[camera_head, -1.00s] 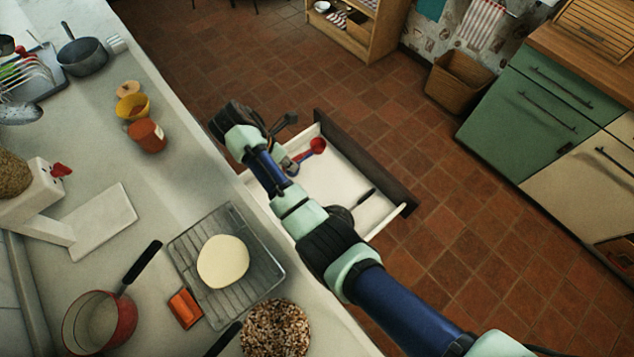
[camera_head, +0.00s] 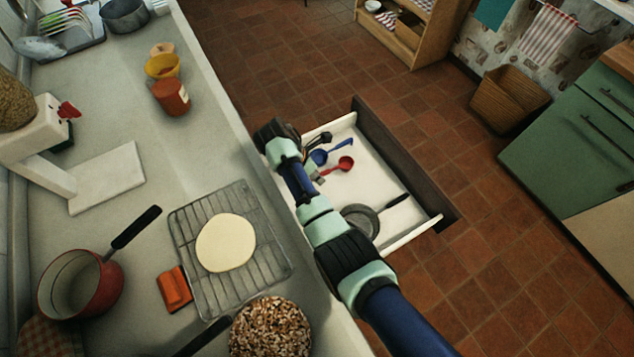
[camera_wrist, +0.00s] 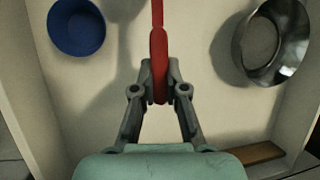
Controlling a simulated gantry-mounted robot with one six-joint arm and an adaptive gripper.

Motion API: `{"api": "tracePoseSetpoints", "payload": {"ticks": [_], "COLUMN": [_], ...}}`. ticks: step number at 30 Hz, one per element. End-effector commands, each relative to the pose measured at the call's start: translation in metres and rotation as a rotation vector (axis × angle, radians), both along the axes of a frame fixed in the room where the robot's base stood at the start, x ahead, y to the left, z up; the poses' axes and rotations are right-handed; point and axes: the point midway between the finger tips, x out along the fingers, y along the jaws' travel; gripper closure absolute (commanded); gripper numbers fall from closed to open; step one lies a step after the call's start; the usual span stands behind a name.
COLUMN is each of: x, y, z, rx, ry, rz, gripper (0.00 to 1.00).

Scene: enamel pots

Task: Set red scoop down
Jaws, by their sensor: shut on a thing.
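My gripper (camera_wrist: 160,78) is shut on the handle of the red scoop (camera_wrist: 159,42). The handle runs up out of the wrist view, so the scoop's bowl is cut off there. In the head view the red scoop (camera_head: 344,164) is inside the open drawer's outline, bowl toward the drawer's dark front. I cannot tell whether it touches the drawer floor (camera_head: 384,180). My arm partly hides the near side of the drawer.
A blue scoop (camera_head: 320,157) lies in the drawer close to the red one; its bowl (camera_wrist: 76,27) shows left in the wrist view. A metal pan (camera_head: 361,217) with a black handle lies on the other side. Bare drawer floor lies between.

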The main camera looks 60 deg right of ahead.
Motion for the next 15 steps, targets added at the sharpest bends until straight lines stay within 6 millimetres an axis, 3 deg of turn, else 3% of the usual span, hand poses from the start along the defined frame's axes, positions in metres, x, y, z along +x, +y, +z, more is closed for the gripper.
{"api": "tracePoseSetpoints", "payload": {"ticks": [1, 5, 15], "x": [-0.001, -0.001, 0.000], "y": [0.001, 0.000, 0.000], "z": [-0.014, -0.036, -0.037], "rx": [0.002, 0.002, 0.001], "ry": [0.003, 0.004, 0.002], "rz": [-0.001, 0.000, 0.000], "gripper": [1.00, 1.00, 1.00]}}
